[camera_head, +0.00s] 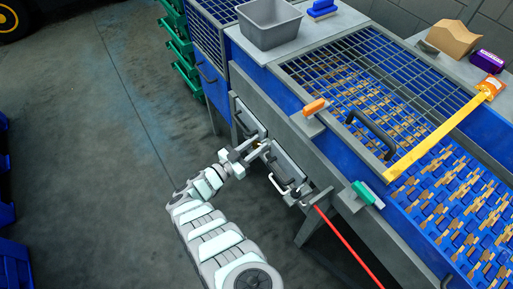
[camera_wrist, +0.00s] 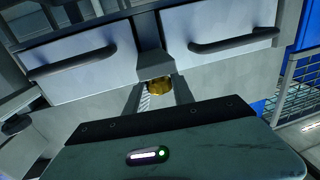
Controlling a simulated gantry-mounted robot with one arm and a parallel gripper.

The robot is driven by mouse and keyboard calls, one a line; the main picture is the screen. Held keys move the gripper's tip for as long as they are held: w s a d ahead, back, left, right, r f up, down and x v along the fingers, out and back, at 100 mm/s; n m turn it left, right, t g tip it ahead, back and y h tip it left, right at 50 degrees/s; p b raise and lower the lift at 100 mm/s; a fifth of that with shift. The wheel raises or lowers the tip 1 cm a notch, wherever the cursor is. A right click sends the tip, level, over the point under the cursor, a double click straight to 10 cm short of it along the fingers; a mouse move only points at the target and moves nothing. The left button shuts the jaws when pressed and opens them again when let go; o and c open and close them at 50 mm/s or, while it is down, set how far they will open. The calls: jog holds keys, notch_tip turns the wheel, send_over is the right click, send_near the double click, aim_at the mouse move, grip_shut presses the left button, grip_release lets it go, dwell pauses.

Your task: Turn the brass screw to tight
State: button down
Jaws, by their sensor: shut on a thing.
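The brass screw (camera_wrist: 160,87) sits between two grey drawer fronts with dark handles in the wrist view, below a grey bracket. My gripper (camera_wrist: 158,95) is shut on the brass screw, with one finger on each side of it. In the head view my gripper (camera_head: 258,148) reaches the side of the blue machine, between the two drawers. There the screw is mostly hidden by the fingers, and the angle it is turned to cannot be told.
The right drawer handle (camera_wrist: 235,44) and left drawer handle (camera_wrist: 72,64) flank my gripper. A red hose or rod (camera_head: 345,245) slants down at the right. Open floor lies left.

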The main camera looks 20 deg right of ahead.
aim_at(257, 144)
jog(key=shift+f+m+g+h+b, duration=0.45)
jog(key=shift+m+g+b, duration=0.65)
jog(key=shift+b, duration=1.75)
jog(key=shift+r+g+b, duration=0.2)
jog(key=shift+g+b, duration=0.8)
jog(key=c, duration=1.1)
grip_release()
jog(key=shift+r, duration=0.1)
jog(key=shift+r, duration=0.1)
jog(key=shift+m, duration=0.3)
notch_tip(257, 144, up, 20)
jog(key=p, duration=1.5)
